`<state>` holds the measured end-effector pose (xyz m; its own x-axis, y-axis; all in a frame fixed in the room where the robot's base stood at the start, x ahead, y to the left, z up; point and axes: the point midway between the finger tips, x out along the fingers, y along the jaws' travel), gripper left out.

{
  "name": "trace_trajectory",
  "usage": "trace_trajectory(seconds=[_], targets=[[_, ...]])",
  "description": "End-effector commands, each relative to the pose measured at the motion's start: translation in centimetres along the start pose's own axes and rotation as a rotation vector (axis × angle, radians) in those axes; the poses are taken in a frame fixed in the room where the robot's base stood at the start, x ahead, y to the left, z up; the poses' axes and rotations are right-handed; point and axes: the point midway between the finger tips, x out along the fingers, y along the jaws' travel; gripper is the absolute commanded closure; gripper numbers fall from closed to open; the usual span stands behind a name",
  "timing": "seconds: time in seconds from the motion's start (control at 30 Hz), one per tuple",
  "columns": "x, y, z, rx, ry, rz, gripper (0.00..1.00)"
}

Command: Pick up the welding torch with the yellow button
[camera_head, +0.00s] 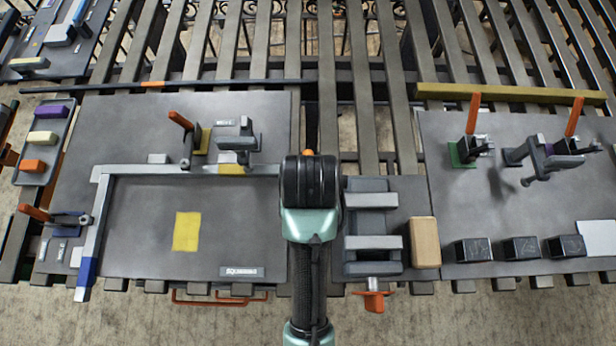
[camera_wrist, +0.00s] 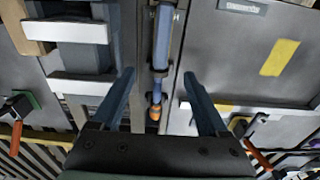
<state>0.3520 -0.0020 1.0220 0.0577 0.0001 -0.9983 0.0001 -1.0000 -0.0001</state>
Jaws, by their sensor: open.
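A slim blue tool with a copper-orange tip (camera_wrist: 161,40), which looks like a torch, lies in the strip between the vise and the left plate in the wrist view. No yellow button shows on it, so I cannot tell if it is the named torch. My gripper (camera_wrist: 158,92) has its two blue fingers spread, one on each side of the tool's tip end, with nothing held between them. I cannot tell its height above the tool. In the head view my arm hides most of this spot; a small orange end (camera_head: 308,152) shows just past it.
A grey vise (camera_head: 372,242) and a wooden block (camera_head: 425,242) stand to the right of my arm. The left plate (camera_head: 140,225) carries a steel square, a yellow patch and clamps (camera_head: 195,140). The right plate (camera_head: 500,200) holds clamps and several dark blocks.

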Motion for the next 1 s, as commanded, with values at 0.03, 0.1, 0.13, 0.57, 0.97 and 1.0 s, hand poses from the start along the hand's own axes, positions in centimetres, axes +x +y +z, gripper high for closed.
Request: trace_trajectory(seconds=[0.03, 0.1, 0.13, 0.57, 0.97, 1.0], targets=[[-0.7, 0.0, 0.7, 0.000, -0.029, 0.000, 0.22], [-0.6, 0.0, 1.3, 0.000, -0.051, 0.000, 0.22], [-0.3, 0.0, 1.4, 0.000, -0.057, 0.000, 0.22], [6.6, 0.0, 2.0, 0.000, -0.063, 0.000, 0.22], [10.1, -0.2, 1.7, 0.000, -0.063, 0.000, 0.22], [10.7, -0.2, 1.7, 0.000, -0.062, 0.000, 0.22]])
